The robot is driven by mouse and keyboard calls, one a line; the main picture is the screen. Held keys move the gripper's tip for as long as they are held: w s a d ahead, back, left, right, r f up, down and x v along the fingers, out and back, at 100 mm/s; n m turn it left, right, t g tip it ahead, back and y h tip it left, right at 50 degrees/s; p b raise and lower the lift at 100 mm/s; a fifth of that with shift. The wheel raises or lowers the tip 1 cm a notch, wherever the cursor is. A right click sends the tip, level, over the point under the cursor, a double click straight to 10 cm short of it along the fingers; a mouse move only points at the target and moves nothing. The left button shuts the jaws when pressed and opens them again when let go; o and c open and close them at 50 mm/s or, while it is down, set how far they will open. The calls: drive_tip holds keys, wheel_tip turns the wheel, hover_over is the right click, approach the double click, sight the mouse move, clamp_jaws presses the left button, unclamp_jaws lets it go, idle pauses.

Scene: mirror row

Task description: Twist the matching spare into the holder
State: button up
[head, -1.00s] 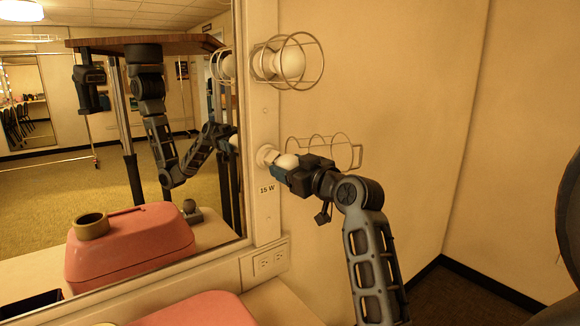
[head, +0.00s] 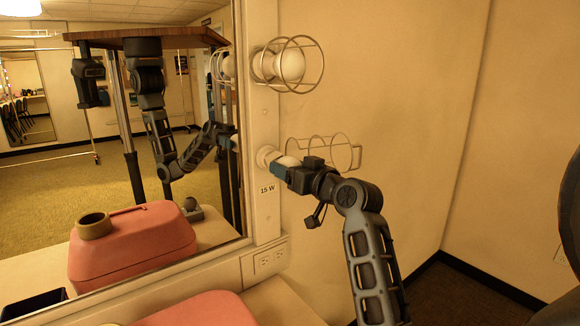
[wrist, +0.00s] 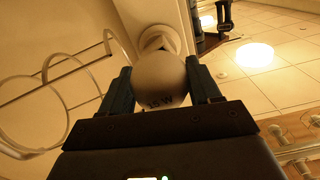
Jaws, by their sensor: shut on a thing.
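The white round bulb (wrist: 160,80) sits between the two fingers of my gripper (wrist: 158,88) in the wrist view, with "15 W" printed on it. Its far end meets the pale holder (wrist: 157,40); how deep it sits in there cannot be told. In the head view my gripper (head: 283,169) is shut on the bulb (head: 288,162) at the lower holder (head: 267,156) on the mirror frame. A "15 W" label (head: 267,189) is below that holder. My fingers hide part of the bulb.
Above is a caged white bulb (head: 289,65). A pink case (head: 205,308) stands on the counter below, beside an outlet (head: 270,262). The mirror (head: 130,190) fills the left.

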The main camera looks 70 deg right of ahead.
drive_tip(key=shift+m, duration=0.5)
drive_tip(key=shift+m, duration=0.9)
drive_tip(key=o, duration=1)
drive_tip(key=shift+c, duration=0.2)
drive_tip(key=b+v, duration=0.2)
drive_tip(key=v, duration=0.6)
drive_tip(key=shift+f, duration=0.15)
